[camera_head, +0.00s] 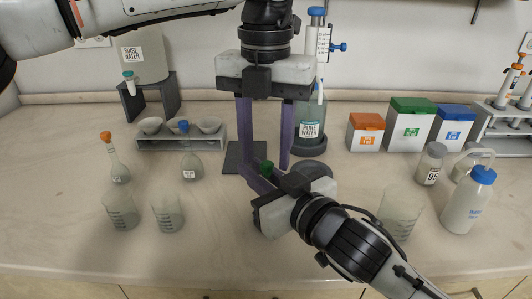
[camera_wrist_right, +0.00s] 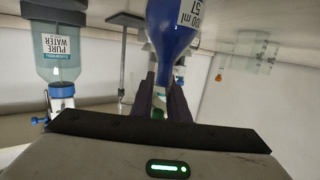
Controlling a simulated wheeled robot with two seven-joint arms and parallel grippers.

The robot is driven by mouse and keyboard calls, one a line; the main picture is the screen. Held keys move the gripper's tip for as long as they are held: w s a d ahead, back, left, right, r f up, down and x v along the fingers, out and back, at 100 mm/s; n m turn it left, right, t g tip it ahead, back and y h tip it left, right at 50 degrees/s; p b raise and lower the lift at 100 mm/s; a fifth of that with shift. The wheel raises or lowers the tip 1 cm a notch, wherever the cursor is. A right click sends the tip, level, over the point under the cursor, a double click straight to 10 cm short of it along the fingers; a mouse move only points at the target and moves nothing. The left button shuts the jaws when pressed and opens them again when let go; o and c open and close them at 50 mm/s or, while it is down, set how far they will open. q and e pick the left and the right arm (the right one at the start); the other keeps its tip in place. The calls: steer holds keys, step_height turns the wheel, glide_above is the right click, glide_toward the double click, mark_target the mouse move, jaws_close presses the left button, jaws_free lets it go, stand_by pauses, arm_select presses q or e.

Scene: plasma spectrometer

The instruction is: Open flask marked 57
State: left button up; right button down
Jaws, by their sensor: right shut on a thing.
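The flask marked 57 (camera_wrist_right: 172,30) holds blue liquid and shows inverted in the right wrist view, its label partly cut off at the top edge.
Two small flasks, orange-stoppered (camera_head: 118,170) and blue-stoppered (camera_head: 190,165), and several beakers stand at left. The pure water bottle (camera_head: 310,130) stands behind my grippers. Coloured boxes (camera_head: 411,125), a jar (camera_head: 430,165) and a blue-capped wash bottle (camera_head: 466,205) are at right.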

arm_select(q)
steer(key=shift+f, duration=0.75)
steer(key=shift+c, duration=0.4)
jaws_close()
steer(key=shift+r, duration=0.15)
arm_select(e)
steer(key=shift+f, duration=0.1)
arm_select(q)
steer(key=shift+r, duration=1)
arm_select(e)
steer(key=shift+f, duration=0.15)
